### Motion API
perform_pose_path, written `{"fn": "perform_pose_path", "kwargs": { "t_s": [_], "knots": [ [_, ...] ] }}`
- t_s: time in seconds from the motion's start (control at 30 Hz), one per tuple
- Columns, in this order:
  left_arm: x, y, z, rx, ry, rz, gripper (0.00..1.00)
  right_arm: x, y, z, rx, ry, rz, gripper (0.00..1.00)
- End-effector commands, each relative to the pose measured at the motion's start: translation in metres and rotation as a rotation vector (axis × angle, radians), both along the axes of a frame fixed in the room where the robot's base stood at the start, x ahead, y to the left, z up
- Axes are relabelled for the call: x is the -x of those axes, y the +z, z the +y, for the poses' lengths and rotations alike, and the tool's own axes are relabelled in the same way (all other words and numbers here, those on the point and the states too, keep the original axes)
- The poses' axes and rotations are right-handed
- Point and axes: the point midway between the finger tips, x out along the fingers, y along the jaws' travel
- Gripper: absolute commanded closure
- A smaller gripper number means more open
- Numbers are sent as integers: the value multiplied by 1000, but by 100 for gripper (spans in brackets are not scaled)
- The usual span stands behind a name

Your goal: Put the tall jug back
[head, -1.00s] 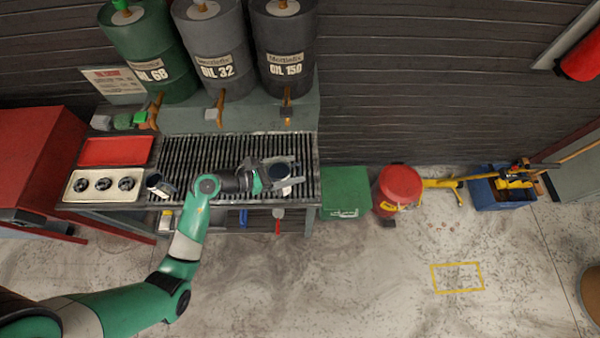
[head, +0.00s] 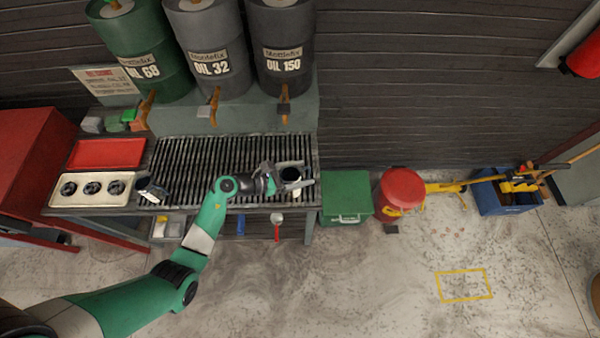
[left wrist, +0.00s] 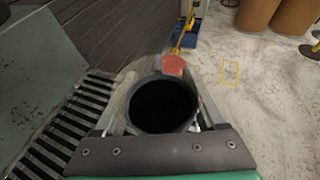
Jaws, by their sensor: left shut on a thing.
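A grey jug with a dark open mouth (head: 291,173) is at the right end of the slatted bench rack (head: 215,160). My left gripper (head: 290,180) is shut around it, one finger on each side. In the left wrist view the jug (left wrist: 162,104) stands between the fingers, its mouth facing the camera and dark inside. Whether its base touches the slats is hidden. A second, smaller-looking jug (head: 150,190) stands at the rack's left end. My right gripper is not in view.
Oil drums stand behind the rack, marked OIL 68 (head: 150,60), OIL 32 (head: 208,62) and OIL 150 (head: 281,58), with taps over its back edge. A red tray (head: 106,153) and a white tray (head: 92,190) lie left. A green box (head: 346,195) stands right of the bench.

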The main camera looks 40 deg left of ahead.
Motion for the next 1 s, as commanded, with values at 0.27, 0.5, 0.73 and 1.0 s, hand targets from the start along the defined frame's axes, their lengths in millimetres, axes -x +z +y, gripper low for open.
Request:
{"fn": "perform_pose_path", "kwargs": {
  "t_s": [0.27,0.5,0.73,1.0],
  "knots": [
    [0,-2,0,0,0,0,0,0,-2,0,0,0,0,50],
    [0,2,0,0,0,0,0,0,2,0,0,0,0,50],
    [33,19,15,0,6,0,0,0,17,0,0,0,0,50],
    [86,42,36,0,5,-1,0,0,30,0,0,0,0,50]
  ]
}}
